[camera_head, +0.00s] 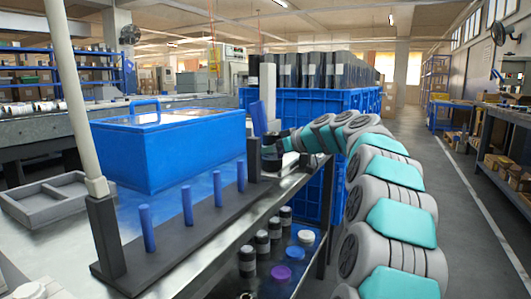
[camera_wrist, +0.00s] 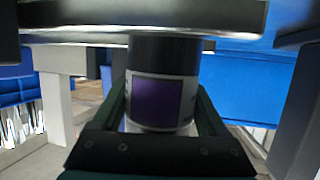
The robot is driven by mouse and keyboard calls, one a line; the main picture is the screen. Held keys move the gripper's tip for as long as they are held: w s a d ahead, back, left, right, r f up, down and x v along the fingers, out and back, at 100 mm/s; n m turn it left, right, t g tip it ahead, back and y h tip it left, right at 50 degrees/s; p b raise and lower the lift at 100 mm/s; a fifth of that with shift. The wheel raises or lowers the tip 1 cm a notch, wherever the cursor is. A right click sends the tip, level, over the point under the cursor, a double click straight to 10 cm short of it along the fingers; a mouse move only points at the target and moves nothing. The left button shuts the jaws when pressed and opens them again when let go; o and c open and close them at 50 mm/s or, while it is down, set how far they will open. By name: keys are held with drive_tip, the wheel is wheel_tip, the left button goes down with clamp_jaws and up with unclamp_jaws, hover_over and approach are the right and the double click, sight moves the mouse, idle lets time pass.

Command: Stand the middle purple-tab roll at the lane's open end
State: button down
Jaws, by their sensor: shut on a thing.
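The purple-tab roll (camera_wrist: 163,100) is in my gripper (camera_wrist: 160,120) in the wrist view. It has a black upper part, a white body and a purple square facing the camera. It looks upright, with a dark green finger on each side; its lower end is hidden by the gripper. In the head view my gripper (camera_head: 272,151) is at the far right end of the lane (camera_head: 205,225), beside the dark end post (camera_head: 254,158). The held roll cannot be made out clearly there. Several blue posts (camera_head: 187,205) stand along the dark lane base.
A blue lidded box (camera_head: 170,145) stands behind the lane, with a grey tray (camera_head: 50,198) at left. Black rolls (camera_head: 262,241) and a purple disc (camera_head: 281,272) are below the table edge. Blue crates (camera_head: 318,100) stand behind my arm.

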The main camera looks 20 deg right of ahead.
drive_tip(key=shift+f, duration=0.1)
unclamp_jaws()
idle(0.3)
drive_tip(key=shift+r, duration=0.2)
drive_tip(key=v, duration=1.2)
